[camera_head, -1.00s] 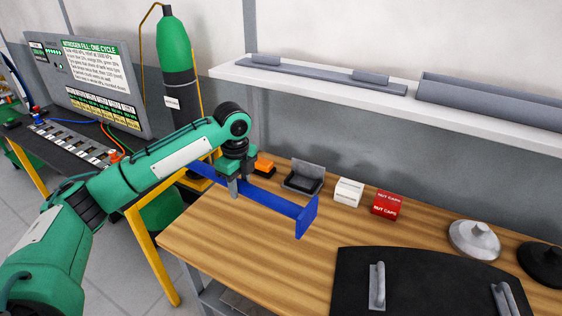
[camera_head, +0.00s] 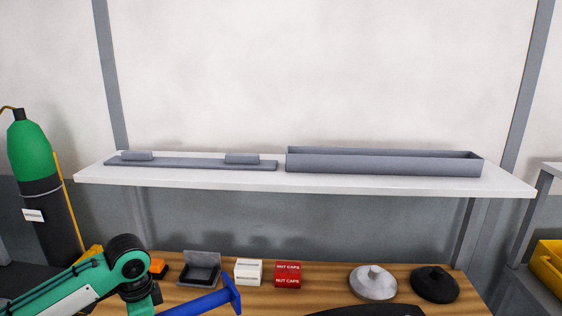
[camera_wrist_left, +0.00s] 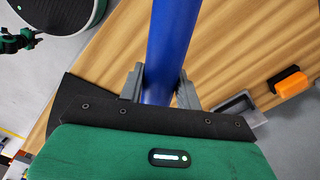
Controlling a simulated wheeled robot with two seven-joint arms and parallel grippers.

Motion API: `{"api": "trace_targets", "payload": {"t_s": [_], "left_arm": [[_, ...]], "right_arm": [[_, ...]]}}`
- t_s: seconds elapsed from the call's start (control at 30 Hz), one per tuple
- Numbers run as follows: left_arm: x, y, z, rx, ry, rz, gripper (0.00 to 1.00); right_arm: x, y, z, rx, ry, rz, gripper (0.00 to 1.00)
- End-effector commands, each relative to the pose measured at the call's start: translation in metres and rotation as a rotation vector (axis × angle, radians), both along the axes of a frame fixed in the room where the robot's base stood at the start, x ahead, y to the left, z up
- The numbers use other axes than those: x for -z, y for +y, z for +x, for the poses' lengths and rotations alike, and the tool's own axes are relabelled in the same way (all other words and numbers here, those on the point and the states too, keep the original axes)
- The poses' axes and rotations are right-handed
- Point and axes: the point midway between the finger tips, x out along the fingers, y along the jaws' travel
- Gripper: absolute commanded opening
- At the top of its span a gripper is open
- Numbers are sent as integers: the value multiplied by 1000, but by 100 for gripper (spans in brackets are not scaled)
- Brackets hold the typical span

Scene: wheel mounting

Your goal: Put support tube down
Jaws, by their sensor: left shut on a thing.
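The blue support tube (camera_head: 205,302) shows low in the head view, with a flat plate at its right end and its left part cut off or hidden. In the left wrist view the tube (camera_wrist_left: 172,45) runs from between the fingers up to the top edge, above the wood bench. My left gripper (camera_wrist_left: 160,88) is shut on the tube, one finger on each side. In the head view its fingers are below the picture edge. My right gripper is in neither view.
A white shelf (camera_head: 330,185) bears a grey base with two blocks (camera_head: 200,164) and a long grey trough (camera_head: 385,162). On the bench stand a grey bin (camera_head: 200,268), a white box (camera_head: 248,272), a red box (camera_head: 288,274), and silver (camera_head: 373,283) and black (camera_head: 434,284) cones.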

Motion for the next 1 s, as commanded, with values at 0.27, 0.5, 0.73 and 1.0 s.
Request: {"api": "trace_targets", "payload": {"t_s": [0.27,0.5,0.73,1.0], "left_arm": [[9,-27,-23,-285,-9,-3,0],[17,-48,-45,-538,-13,-10,0],[24,-67,-67,-772,-13,-17,0],[29,-80,-84,-954,-9,-25,0]], "right_arm": [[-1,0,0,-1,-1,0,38],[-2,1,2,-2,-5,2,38],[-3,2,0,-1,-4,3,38],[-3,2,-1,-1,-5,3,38]]}}
